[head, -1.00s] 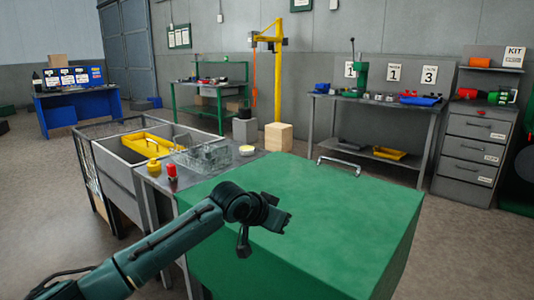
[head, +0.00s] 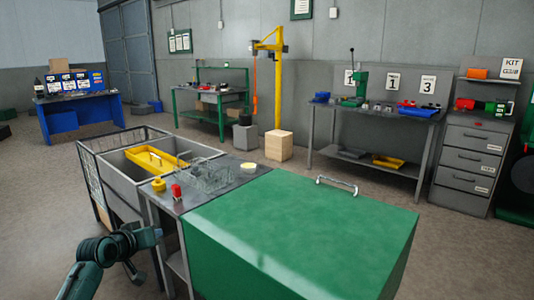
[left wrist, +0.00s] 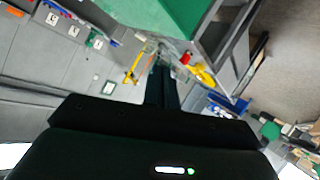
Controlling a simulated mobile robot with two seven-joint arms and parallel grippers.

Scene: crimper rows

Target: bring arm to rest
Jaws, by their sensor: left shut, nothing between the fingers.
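My left arm (head: 88,268) comes in at the lower left of the head view. My left gripper (head: 155,236) is beside the grey side table, clear of the green-topped block. In the left wrist view its fingers (left wrist: 161,72) are together and empty, pointing away toward the room. My right gripper is in no view.
The green block (head: 300,235) with a metal handle (head: 337,186) fills the front middle. The grey side table (head: 222,188) holds a wire basket (head: 206,178), a red item (head: 176,191) and a yellow item (head: 158,184). A grey bin holds a yellow tray (head: 155,160).

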